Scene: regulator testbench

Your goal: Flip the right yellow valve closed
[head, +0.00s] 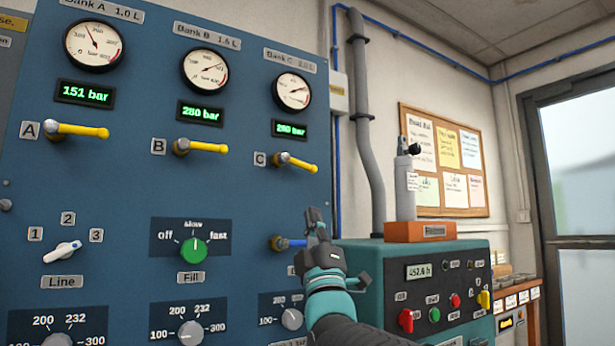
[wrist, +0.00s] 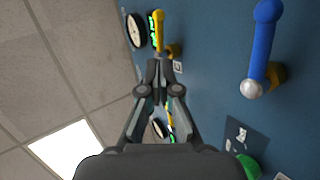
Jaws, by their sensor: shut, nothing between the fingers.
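The right yellow valve, marked C, has a yellow lever (head: 300,164) on the blue panel that points right and slightly down. In the wrist view its lever (wrist: 159,32) lies just beyond my fingertips. My gripper (head: 316,214) is shut and empty, below and slightly right of the C lever in the head view. In the wrist view the gripper (wrist: 160,68) has its fingertips together close to the lever; I cannot tell whether they touch it.
A blue lever (head: 288,243) sits below valve C, partly hidden by my gripper; it also shows in the wrist view (wrist: 261,45). Yellow levers A (head: 82,131) and B (head: 207,147) are to the left. A teal control box (head: 460,250) stands at right.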

